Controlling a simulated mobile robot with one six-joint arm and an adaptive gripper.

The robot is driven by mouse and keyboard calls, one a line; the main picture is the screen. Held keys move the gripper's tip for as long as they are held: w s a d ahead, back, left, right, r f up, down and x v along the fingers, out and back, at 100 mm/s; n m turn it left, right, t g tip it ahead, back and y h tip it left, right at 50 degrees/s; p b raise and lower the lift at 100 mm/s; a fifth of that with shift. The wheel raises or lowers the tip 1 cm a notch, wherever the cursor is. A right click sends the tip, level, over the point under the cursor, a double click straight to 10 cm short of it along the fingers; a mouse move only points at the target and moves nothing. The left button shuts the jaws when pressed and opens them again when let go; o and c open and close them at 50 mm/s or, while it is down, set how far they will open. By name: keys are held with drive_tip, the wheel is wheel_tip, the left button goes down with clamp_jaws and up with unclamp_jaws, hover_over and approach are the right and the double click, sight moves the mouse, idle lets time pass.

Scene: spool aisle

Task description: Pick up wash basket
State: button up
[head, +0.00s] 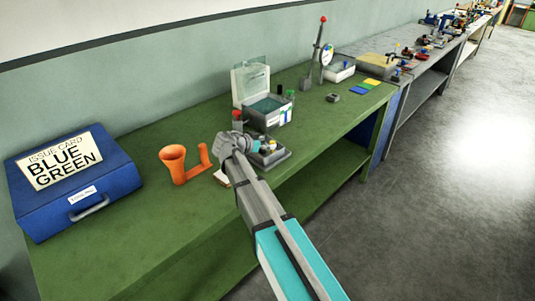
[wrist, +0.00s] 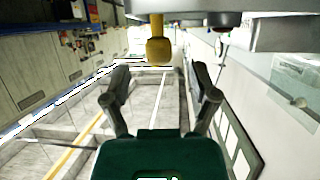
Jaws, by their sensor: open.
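I cannot make out a wash basket for certain. A grey box with a raised clear lid and a teal inside (head: 285,115) stands on the green bench behind my wrist; whether a basket sits in it is too small to tell. My gripper (wrist: 160,80) is open, its two dark fingers apart with nothing between them in the wrist view. A yellow knob-like thing (wrist: 158,50) shows beyond the fingertips.
A grey tray of small jars (head: 278,160) is close beside my wrist. An orange funnel-shaped holder (head: 173,164) and a blue case (head: 75,185) stand to the left. Coloured cards (head: 362,87) lie right. The front right bench top (head: 325,125) is mostly clear.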

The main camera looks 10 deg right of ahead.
drive_tip(key=shift+b+x, duration=0.3)
drive_tip(key=shift+x, duration=0.95)
clamp_jaws()
